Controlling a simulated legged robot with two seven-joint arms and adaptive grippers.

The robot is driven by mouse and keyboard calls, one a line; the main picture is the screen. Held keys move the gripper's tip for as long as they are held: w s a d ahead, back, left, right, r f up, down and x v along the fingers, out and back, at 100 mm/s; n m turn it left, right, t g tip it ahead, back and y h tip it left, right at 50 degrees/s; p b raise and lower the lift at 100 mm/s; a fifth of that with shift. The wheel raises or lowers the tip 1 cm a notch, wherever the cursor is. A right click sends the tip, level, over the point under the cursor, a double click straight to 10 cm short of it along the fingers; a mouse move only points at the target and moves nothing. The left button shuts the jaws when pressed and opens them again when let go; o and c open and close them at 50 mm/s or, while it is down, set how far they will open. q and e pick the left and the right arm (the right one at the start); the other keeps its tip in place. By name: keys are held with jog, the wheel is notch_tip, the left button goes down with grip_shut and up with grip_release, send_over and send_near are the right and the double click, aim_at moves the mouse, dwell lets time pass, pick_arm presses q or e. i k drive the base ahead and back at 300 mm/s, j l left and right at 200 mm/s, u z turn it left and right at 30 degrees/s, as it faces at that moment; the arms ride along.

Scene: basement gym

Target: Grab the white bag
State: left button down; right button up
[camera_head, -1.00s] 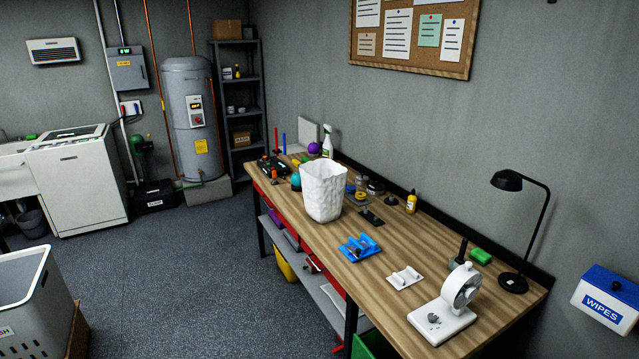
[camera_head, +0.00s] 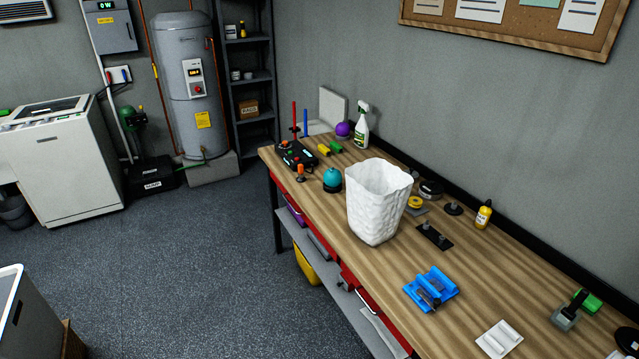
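The white bag (camera_head: 376,205) stands upright and open-topped on the wooden workbench, near its front edge and a little right of the picture's middle. Its sides are crumpled and its inside looks empty from here. Neither of my grippers shows in the head view, and nothing touches the bag from above.
The workbench (camera_head: 488,267) runs along the wall. A teal round object (camera_head: 332,179) stands left of the bag, a blue fixture (camera_head: 431,289) in front to the right, and a spray bottle (camera_head: 361,127) behind. The floor (camera_head: 190,270) left of the bench is open.

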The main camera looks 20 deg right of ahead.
aim_at(378, 193)
jog(key=i+z, duration=0.15)
jog(key=i, duration=0.35)
jog(key=i+j+z, duration=0.15)
jog(key=i, duration=0.35)
jog(key=i+j+z, duration=0.15)
jog(key=i, duration=0.35)
